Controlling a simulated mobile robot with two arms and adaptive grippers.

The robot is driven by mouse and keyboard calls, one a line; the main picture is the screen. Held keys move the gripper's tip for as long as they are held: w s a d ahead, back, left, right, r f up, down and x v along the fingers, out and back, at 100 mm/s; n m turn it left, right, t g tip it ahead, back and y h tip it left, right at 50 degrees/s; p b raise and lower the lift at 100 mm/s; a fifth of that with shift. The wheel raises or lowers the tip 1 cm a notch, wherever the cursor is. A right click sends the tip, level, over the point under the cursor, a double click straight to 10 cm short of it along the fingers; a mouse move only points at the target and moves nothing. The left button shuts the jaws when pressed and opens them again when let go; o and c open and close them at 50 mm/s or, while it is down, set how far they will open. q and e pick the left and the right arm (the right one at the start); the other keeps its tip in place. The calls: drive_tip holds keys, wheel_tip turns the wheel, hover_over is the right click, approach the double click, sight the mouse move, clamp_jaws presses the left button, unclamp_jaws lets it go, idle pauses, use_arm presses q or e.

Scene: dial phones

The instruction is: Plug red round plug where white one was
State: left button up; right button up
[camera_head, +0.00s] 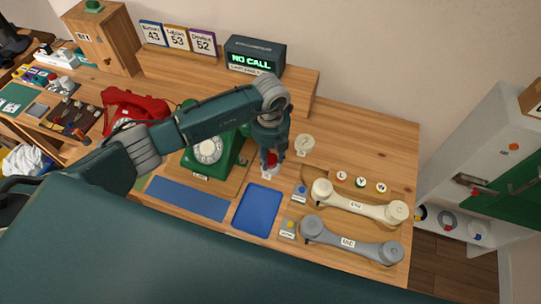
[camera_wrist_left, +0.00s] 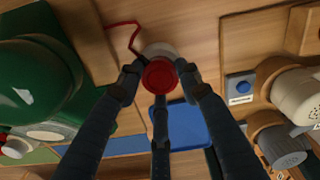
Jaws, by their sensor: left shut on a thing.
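My left gripper (camera_head: 271,153) is shut on the red round plug (camera_head: 271,161), to the right of the green dial phone (camera_head: 208,150). In the left wrist view, the red plug (camera_wrist_left: 159,74) sits between the fingers of my left gripper (camera_wrist_left: 159,84). A pale round piece (camera_wrist_left: 158,50) shows partly behind the plug; I cannot tell whether the plug is seated in it or just above it. A thin red cord (camera_wrist_left: 122,25) runs beside it. I cannot make out a loose white plug. My right gripper is not in view.
A blue mat (camera_head: 258,209) lies in front of the plug. A cream handset (camera_head: 358,204) and a grey handset (camera_head: 350,240) lie on the right. A red phone (camera_head: 133,107) stands at the left. A "NO CALL" display (camera_head: 254,57) stands behind.

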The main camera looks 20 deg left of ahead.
use_arm(q)
drive_tip(key=o, duration=1.1)
wheel_tip(320, 180, up, 12)
